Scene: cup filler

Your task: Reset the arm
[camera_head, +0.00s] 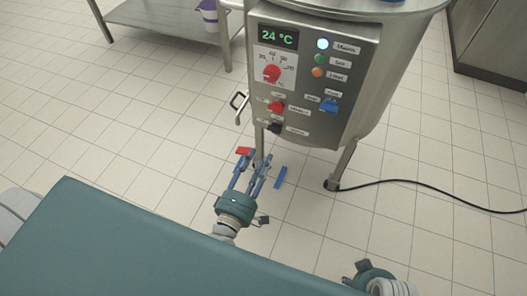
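My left gripper (260,168) is in front of and below the control panel (312,80) of the steel tank. Its fingers point up the picture and are spread apart, with a red piece by the left finger and a blue piece by the right one. I see nothing held between them. The lower end of the tank's front leg shows close behind the fingers; I cannot tell whether they touch. Of my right gripper (368,274) only the teal body shows at the bottom edge; its fingers are not clearly visible.
The panel display reads 24 °C, with red knobs, a blue switch (329,104) and lamps. A black cable (430,185) runs right across the floor from a tank leg. A steel table (165,20) stands back left, a steel cabinet (495,45) right. Tiled floor is otherwise open.

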